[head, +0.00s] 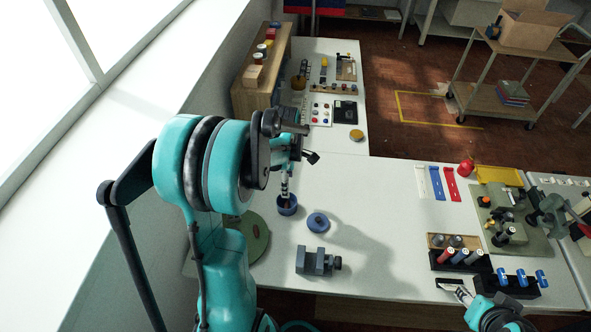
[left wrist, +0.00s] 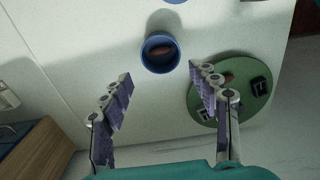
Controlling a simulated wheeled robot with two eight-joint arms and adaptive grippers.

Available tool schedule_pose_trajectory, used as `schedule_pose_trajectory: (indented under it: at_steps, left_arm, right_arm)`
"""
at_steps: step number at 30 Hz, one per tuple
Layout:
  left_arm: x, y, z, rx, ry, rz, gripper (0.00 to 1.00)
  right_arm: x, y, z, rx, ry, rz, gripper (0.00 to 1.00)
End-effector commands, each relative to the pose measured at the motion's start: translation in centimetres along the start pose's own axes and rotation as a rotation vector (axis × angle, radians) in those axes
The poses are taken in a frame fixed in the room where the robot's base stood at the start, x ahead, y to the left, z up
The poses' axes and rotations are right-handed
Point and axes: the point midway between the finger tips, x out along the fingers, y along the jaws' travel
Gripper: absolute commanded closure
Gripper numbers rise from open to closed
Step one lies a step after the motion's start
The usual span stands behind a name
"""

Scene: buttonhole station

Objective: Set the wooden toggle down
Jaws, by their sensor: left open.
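A small brown oval piece (left wrist: 163,50), which looks like a wooden toggle, lies inside a round blue cup (left wrist: 147,58). The cup also shows in the head view (head: 287,210). A second brown oval piece (left wrist: 229,76) lies on a green round mat (left wrist: 212,103); I cannot tell whether it is also a toggle. My left gripper (left wrist: 160,88) is open and empty, its fingers spread apart over the table by the cup. In the head view my left gripper (head: 285,186) appears just above the cup. My right gripper (head: 460,291) is at the lower right, by a small black tray.
A blue round piece (head: 318,222) and a grey vise-like block (head: 316,262) stand right of the cup. A wooden shelf (head: 262,80) runs along the back left. Racks of cylinders (head: 460,256) and fixtures (head: 510,220) fill the right side. The table's middle is clear.

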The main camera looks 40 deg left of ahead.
Motion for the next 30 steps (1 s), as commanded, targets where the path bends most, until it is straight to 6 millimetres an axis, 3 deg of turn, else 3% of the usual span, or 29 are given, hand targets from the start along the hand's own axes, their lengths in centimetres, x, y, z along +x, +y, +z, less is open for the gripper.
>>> schedule_pose_trajectory:
  at_steps: [7,11,14,21,30]
  left_arm:
    - [-0.1,-0.1,0.1,0.006,0.000,0.002,0.39]
    - [-1.2,-0.8,1.1,0.112,-0.001,0.033,0.39]
    - [-3.0,-2.4,2.9,0.315,0.001,0.094,0.39]
    - [-7.3,-8.2,7.8,0.992,0.066,0.306,0.39]
    - [-8.8,-15.3,11.4,1.739,0.264,0.554,0.39]
  right_arm:
    - [0.0,0.0,0.0,0.000,0.000,0.000,0.60]
    - [0.2,0.0,0.1,0.000,0.000,0.000,0.60]
    - [0.4,0.0,0.3,0.000,0.000,0.000,0.60]
    - [1.2,0.0,0.8,0.000,0.000,0.000,0.60]
    - [1.9,0.0,1.4,0.000,0.000,0.000,0.60]
